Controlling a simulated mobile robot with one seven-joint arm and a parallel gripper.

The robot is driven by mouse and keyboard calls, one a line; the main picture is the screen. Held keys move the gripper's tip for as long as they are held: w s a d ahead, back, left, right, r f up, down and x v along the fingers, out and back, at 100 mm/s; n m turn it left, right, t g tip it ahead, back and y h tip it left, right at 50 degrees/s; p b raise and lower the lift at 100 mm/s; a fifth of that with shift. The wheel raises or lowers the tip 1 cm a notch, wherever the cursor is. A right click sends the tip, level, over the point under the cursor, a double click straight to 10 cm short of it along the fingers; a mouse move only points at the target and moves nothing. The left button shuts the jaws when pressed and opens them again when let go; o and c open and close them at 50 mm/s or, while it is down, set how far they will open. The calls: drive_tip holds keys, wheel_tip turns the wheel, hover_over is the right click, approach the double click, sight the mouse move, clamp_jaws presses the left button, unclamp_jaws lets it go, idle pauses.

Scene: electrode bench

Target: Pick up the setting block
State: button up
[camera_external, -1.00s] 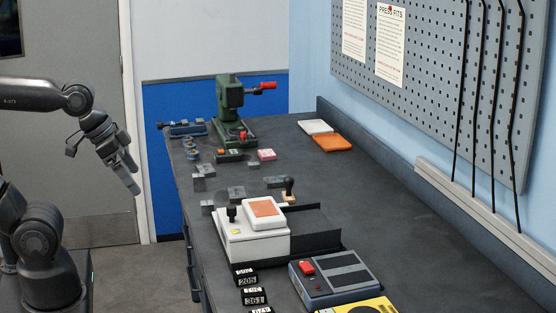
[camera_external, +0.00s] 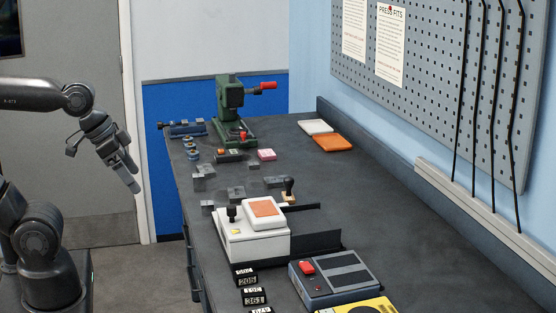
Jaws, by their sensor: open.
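My gripper (camera_external: 136,188) hangs in the air left of the bench, fingers pointing down and to the right. It is open, seen nearly edge-on, and touches nothing. It is well apart from the blocks.
A green press (camera_external: 232,110) with a red handle stands at the bench's far end. A blue-grey box (camera_external: 335,278) is nearer. The bench's right side (camera_external: 420,230) is mostly clear.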

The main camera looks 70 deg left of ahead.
drive_tip(key=c, duration=0.7)
drive_tip(key=shift+w, duration=0.1)
